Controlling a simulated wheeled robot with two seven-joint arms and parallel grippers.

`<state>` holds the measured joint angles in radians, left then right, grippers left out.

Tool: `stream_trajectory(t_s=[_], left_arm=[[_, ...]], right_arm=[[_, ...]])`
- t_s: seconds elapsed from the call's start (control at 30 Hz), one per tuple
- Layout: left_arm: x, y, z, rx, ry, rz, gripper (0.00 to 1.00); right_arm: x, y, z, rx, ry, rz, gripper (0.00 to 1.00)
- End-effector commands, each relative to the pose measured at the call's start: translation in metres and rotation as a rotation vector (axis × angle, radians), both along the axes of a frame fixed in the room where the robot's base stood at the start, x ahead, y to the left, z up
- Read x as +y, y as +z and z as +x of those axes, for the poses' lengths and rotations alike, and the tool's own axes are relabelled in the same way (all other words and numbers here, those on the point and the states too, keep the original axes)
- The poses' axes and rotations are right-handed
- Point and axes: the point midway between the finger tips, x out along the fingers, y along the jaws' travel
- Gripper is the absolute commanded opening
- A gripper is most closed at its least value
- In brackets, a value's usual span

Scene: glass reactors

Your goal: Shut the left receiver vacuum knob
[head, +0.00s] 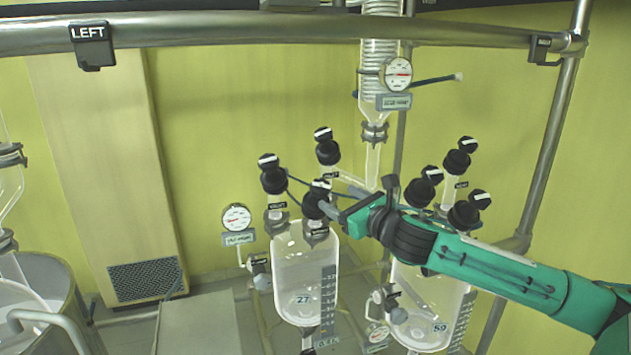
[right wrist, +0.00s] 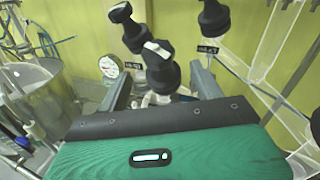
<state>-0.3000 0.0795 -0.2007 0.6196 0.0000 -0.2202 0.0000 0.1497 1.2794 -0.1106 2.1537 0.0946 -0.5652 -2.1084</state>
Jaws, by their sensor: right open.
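The left receiver (head: 300,265) is a clear glass vessel marked 27, below the LEFT side of the rail. Several black knobs with white bars stand over it: a left knob (head: 270,172), a back knob (head: 326,146) and a front knob (head: 317,198). Their small labels are too blurred to tell which is vacuum. My right gripper (head: 332,207) reaches in from the right at the front knob. In the right wrist view, its open fingers (right wrist: 162,80) stand on either side of a knob (right wrist: 160,68); contact cannot be told. My left gripper is out of view.
A second receiver (head: 425,300) marked 59 stands to the right, with more black knobs (head: 457,160) above it, close to my right arm. A pressure gauge (head: 236,218) is left of the left receiver. A metal rail (head: 230,30) crosses above.

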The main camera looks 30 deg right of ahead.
Motion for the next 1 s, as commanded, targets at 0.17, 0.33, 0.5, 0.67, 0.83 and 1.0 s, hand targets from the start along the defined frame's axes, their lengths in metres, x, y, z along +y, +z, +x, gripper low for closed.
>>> stream_trajectory(t_s=[0.17,0.33,0.5,0.67,0.83,1.0], left_arm=[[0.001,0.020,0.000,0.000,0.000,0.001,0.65],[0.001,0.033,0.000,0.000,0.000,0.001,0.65],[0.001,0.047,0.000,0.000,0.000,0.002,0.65],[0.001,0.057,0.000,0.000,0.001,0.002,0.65],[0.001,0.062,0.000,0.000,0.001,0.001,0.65],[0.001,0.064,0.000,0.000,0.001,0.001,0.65]], right_arm=[[0.005,0.006,0.017,-0.002,0.006,0.004,0.67],[0.005,0.005,0.039,-0.001,0.003,0.005,0.67],[0.006,0.005,0.062,-0.001,0.003,0.003,0.67],[0.008,0.004,0.081,0.001,0.003,0.002,0.67],[0.009,0.002,0.093,0.001,0.004,0.000,0.67],[0.010,0.000,0.098,0.002,0.005,-0.001,0.67]])
